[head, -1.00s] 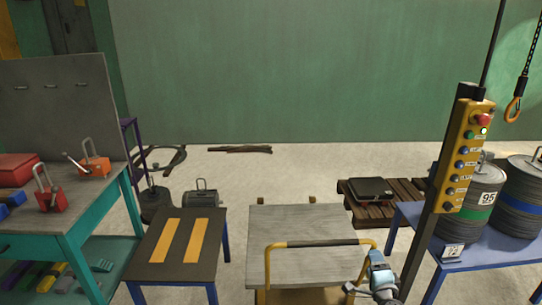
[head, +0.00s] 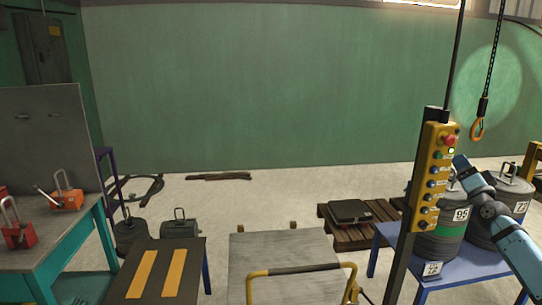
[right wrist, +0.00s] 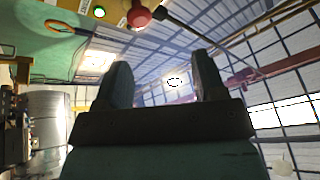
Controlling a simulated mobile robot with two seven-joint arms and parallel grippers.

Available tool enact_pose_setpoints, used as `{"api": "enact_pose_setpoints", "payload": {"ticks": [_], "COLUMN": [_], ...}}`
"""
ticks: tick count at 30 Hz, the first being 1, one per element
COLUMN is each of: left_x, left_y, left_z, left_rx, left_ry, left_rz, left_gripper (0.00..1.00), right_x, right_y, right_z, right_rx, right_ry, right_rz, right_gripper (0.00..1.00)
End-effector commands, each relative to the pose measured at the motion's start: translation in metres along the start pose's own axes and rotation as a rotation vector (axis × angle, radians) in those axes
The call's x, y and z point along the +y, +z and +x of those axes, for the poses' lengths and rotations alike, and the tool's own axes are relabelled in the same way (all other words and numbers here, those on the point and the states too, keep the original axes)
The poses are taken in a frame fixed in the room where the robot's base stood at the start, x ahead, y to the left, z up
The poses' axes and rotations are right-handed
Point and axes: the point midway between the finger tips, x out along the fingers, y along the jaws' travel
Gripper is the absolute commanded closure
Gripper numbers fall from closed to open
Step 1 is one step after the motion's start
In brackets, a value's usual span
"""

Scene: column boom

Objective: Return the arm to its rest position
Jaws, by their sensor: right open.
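My right arm comes in from the lower right in the head view, over the blue table. Its gripper (head: 461,163) is raised beside the yellow control pendant (head: 436,178), close to its right edge; I cannot tell from this view whether they touch. In the right wrist view the two dark fingers of the gripper (right wrist: 162,66) stand apart with nothing between them and point up at the ceiling. The pendant's red button (right wrist: 139,15) and lit green button (right wrist: 99,12) show at the top there. My left gripper is not in view.
An orange hook (head: 477,128) hangs on a chain right of the pendant. Ringed weights marked 95 (head: 440,243) and 72 (head: 507,232) stand on the blue table (head: 463,272) under my arm. A grey cart (head: 283,258) and a yellow-striped table (head: 190,270) stand in front.

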Motion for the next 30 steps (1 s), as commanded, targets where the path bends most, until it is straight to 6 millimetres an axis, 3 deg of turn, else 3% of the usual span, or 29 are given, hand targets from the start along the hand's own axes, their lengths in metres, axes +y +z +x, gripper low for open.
{"api": "enact_pose_setpoints", "payload": {"ticks": [5, 12, 22, 24, 30], "left_x": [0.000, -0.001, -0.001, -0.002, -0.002], "left_y": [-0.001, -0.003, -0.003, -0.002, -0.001], "left_z": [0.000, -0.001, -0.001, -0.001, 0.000], "left_rx": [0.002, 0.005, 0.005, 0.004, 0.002], "left_ry": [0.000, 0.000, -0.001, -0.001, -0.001], "left_rz": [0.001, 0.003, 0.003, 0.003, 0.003], "left_gripper": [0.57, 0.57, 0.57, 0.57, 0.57], "right_x": [0.004, 0.031, 0.071, 0.072, 0.068], "right_y": [0.019, 0.040, 0.029, 0.062, 0.138], "right_z": [-0.001, -0.008, -0.019, -0.037, -0.089], "right_rx": [-0.130, -0.323, -0.478, -0.512, -0.593], "right_ry": [0.003, 0.078, 0.248, 0.215, 0.143], "right_rz": [-0.323, -0.851, -1.379, -1.359, -1.317], "right_gripper": [0.36, 0.36, 0.36, 0.36, 0.36]}}
